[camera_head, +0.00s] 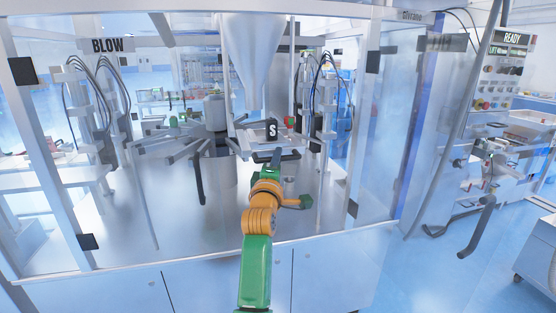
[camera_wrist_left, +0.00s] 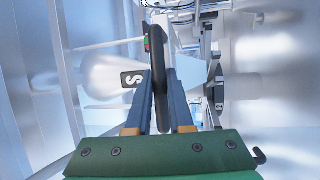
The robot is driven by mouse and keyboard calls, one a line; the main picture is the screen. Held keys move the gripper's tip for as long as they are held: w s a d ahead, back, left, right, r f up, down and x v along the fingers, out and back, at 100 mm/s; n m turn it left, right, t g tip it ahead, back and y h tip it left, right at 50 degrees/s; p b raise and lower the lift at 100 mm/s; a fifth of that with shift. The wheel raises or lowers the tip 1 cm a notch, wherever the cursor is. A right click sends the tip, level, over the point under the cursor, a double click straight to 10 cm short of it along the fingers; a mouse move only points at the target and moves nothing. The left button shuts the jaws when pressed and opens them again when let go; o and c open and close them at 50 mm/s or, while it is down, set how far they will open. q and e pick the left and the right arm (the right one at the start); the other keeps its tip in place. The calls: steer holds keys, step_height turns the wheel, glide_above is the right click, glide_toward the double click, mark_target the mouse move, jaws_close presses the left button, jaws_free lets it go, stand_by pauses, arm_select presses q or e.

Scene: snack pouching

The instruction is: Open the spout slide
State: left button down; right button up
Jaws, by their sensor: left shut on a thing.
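A large pale funnel (camera_head: 258,50) hangs in the middle of the enclosure, and a black plate marked S (camera_head: 272,130) sits near its lower end. The S plate also shows in the left wrist view (camera_wrist_left: 132,79), beside my fingers. My left gripper (camera_head: 276,157) reaches in from the front, just below the S plate. In the left wrist view its blue fingers (camera_wrist_left: 161,80) are shut on a dark upright handle (camera_wrist_left: 163,50), which appears to be the spout slide's. How far the slide is open cannot be told. My right gripper is not in view.
Clear panels and white posts (camera_head: 45,150) frame the enclosure around my arm. Dark bars (camera_head: 199,180) stand to the left of my gripper, and a red knob (camera_head: 290,121) is just above right. A BLOW sign (camera_head: 107,45) is at the upper left.

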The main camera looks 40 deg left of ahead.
arm_select(q)
steer(key=c, duration=0.8)
jaws_free()
steer(key=shift+a, duration=0.1)
steer(key=shift+s, duration=0.1)
steer(key=b+v, duration=0.2)
steer(key=v, duration=0.5)
steer(key=shift+b, duration=0.35)
